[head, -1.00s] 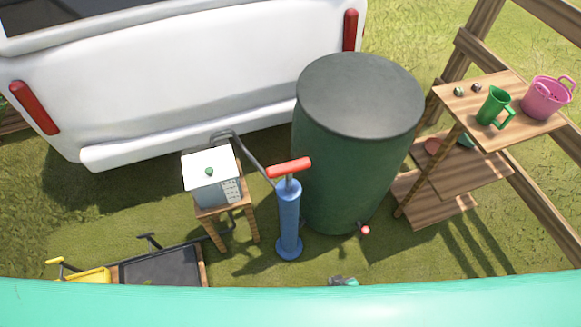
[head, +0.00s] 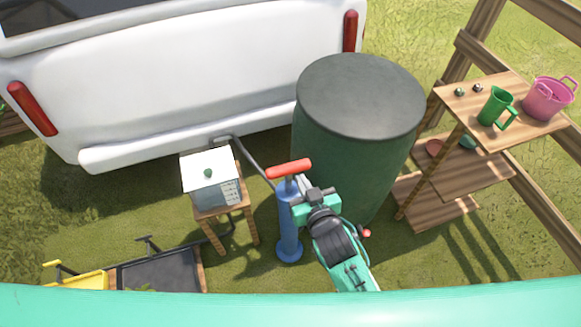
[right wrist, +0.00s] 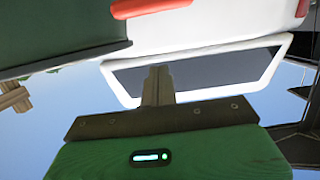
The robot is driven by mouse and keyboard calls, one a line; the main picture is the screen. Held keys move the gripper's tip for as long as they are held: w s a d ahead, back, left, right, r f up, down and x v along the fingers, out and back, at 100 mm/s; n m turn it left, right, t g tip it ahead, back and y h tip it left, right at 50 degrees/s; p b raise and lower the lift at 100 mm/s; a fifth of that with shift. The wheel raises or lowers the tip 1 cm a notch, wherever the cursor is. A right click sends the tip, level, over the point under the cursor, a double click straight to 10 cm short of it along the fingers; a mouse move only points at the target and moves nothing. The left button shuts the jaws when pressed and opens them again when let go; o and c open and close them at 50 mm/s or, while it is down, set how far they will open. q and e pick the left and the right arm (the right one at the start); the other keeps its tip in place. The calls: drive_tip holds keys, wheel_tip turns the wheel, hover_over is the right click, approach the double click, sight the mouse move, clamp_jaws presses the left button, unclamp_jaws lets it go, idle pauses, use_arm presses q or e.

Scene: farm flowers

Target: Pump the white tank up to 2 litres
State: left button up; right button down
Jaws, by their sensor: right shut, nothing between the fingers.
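A blue hand pump (head: 289,232) with a red T-handle (head: 289,168) stands upright on the grass. A grey hose runs from near the pump to a small tank (head: 212,188) with a white top and a green knob, on a wooden stool. A scale shows on the tank's front, too small to read. My right gripper (head: 318,192) is beside the pump's upper part, just right of and below the handle. In the right wrist view its fingers (right wrist: 158,82) are shut and empty, with the red handle (right wrist: 150,8) at the top edge. My left gripper is not in view.
A big green barrel (head: 360,95) stands right behind my right gripper. A white vehicle (head: 190,80) fills the back left. A wooden shelf (head: 450,95) with a green jug (head: 494,107) and pink basket (head: 547,98) is at right. A dark tray (head: 160,272) lies at lower left.

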drive_tip(key=p, duration=0.1)
hover_over(289, 169)
wheel_tip(289, 169, down, 2)
drive_tip(key=f, duration=0.1)
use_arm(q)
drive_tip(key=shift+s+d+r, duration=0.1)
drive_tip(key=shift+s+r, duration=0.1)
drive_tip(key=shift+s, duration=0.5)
use_arm(e)
drive_tip(key=f, duration=0.1)
drive_tip(key=s+f, duration=0.1)
drive_tip(key=f, duration=0.1)
drive_tip(key=shift+d+f, duration=0.2)
drive_tip(key=shift+f, duration=0.1)
